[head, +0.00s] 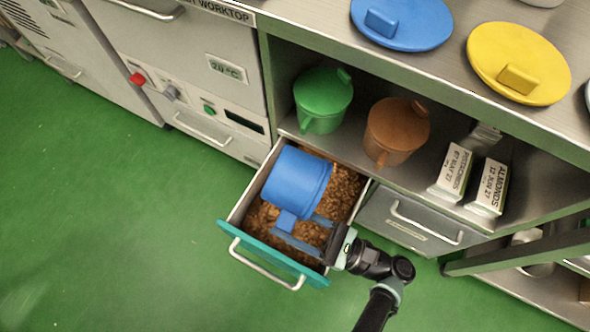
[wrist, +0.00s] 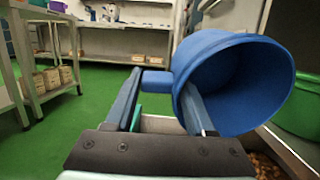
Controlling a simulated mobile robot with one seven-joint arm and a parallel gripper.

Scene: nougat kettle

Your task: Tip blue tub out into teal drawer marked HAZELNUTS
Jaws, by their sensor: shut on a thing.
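The teal-fronted drawer (head: 275,263) is pulled open in the head view, and brown nut-like pieces (head: 263,217) cover its floor. I cannot read a HAZELNUTS mark on it. The blue tub (head: 294,180) is over the drawer, tipped on its side. In the wrist view the tub (wrist: 240,80) shows its open mouth, and the inside that I see is bare blue. My gripper (head: 293,228) is shut on the tub's handle (head: 286,221). The wrist view shows the handle (wrist: 157,82) between the two fingers (wrist: 165,85).
A green lidded tub (head: 322,98) and a brown one (head: 397,130) stand on the shelf behind the drawer, beside two labelled boxes, one marked ALMONDS (head: 490,187). A closed grey drawer (head: 420,220) is to the right. Blue (head: 410,25) and yellow (head: 525,60) lids lie on the worktop.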

